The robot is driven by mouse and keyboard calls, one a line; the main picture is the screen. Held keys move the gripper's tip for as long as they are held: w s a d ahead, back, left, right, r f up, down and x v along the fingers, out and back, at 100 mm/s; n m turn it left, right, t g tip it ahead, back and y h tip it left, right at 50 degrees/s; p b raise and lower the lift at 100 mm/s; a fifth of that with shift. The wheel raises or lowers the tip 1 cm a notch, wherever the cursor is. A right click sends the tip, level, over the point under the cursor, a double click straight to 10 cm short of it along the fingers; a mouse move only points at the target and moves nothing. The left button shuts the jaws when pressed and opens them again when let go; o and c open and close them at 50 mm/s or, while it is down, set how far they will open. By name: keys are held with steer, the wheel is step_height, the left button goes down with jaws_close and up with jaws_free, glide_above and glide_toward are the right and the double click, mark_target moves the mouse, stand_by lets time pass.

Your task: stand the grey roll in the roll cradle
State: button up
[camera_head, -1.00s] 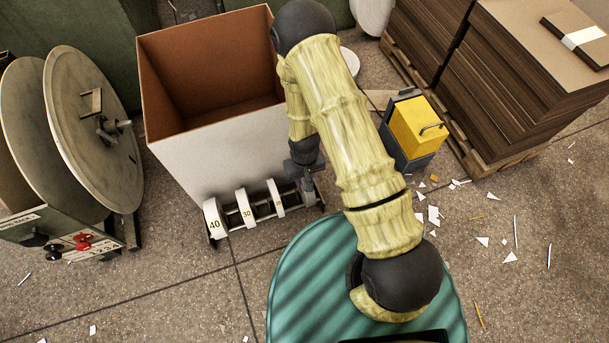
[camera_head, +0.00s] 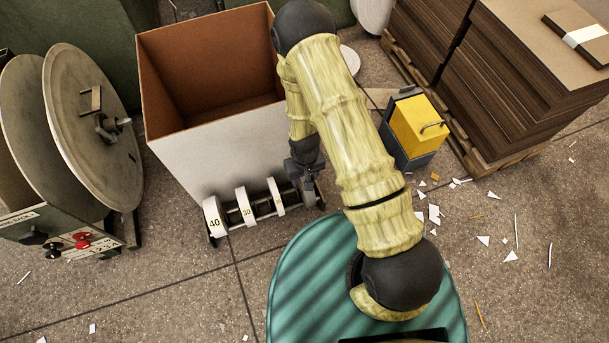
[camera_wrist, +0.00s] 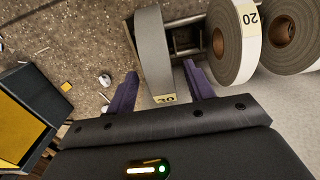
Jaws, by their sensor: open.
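The grey roll (camera_wrist: 152,48) stands on edge between my two purple fingers in the wrist view, with a pale number label low on its rim. Rails of the roll cradle (camera_wrist: 185,38) show beside it, and it appears to stand in the cradle's end place; its underside is hidden. My gripper (camera_wrist: 159,70) is open, one finger on each side of the roll, with visible gaps. In the head view, the cradle (camera_head: 261,210) stands on the floor before the tall white-sided box. My gripper (camera_head: 308,184) is at its right end, where the roll is largely hidden.
White rolls marked 40 (camera_head: 213,217) and 30 (camera_head: 244,207) and a third (camera_head: 276,197) stand along the cradle. The white-sided box (camera_head: 215,155) rises close behind. A yellow-topped bin (camera_head: 413,128) stands to the right. Paper scraps litter the floor.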

step_height(320, 180, up, 17)
steer(key=p, duration=0.8)
steer(key=shift+r, duration=0.15)
steer(key=s+d+r+m+t+p, duration=0.15)
steer(key=d+r, duration=0.25)
steer(key=r, duration=0.6)
steer(key=s+d+r+m+p, duration=0.1)
steer(key=s+d+r+p, duration=0.25)
steer(key=r, duration=0.75)
steer(key=s+d+r+m+t+p, duration=0.15)
steer(key=d+r, duration=0.25)
steer(key=r, duration=0.6)
step_height(320, 180, up, 37)
steer(key=p, duration=3.8)
steer(key=shift+w+n, duration=0.2)
steer(key=shift+n, duration=0.2)
steer(key=shift+d, duration=0.1)
steer(key=c, duration=0.3)
steer(key=shift+w, duration=0.1)
steer(key=shift+c, duration=0.3)
